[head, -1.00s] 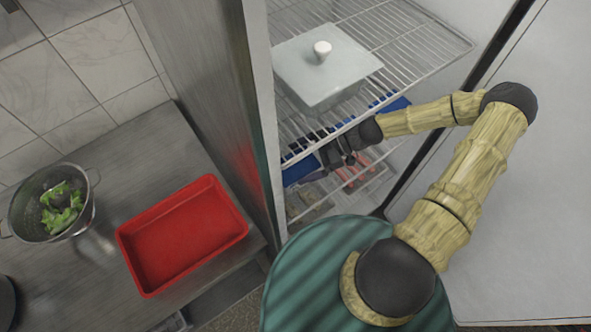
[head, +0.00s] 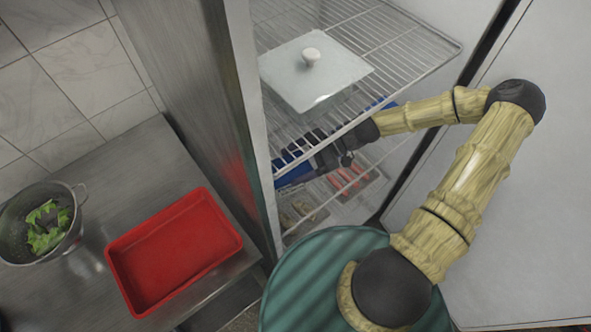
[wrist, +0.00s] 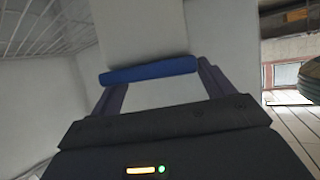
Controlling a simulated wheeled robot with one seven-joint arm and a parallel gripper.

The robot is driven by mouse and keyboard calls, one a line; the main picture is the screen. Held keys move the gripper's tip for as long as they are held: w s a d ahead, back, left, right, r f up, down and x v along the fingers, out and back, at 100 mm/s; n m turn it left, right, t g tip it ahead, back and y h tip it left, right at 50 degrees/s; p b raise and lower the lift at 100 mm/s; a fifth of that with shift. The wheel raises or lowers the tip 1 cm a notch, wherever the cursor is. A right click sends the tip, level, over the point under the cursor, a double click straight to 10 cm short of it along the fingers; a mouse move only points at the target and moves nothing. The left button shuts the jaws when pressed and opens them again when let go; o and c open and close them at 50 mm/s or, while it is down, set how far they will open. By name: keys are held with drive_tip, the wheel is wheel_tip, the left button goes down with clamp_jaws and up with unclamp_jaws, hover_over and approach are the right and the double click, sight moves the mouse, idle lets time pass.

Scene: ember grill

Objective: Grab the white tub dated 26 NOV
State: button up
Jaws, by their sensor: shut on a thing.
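My gripper (head: 314,155) reaches into the open fridge, below a wire shelf. In the wrist view its two dark fingers (wrist: 157,84) stand either side of a white tub (wrist: 158,95) with a blue band (wrist: 148,70) along its edge, and are shut on it. No date label is readable in either view, so 26 NOV cannot be confirmed. In the head view, blue parts (head: 292,175) show beside the gripper, partly hidden by the wire shelf and the fingers.
A lidded pale container (head: 316,78) stands on the wire shelf (head: 415,45) just above my gripper. Trays with reddish food (head: 350,180) lie lower down. The fridge side wall (head: 250,120) is close on the left. An empty red tray (head: 172,255) and a colander (head: 45,225) stand on the counter.

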drive_tip(key=s+d+b, duration=0.4)
drive_tip(key=s+d, duration=0.8)
drive_tip(key=d, duration=0.1)
drive_tip(key=shift+s, duration=0.15)
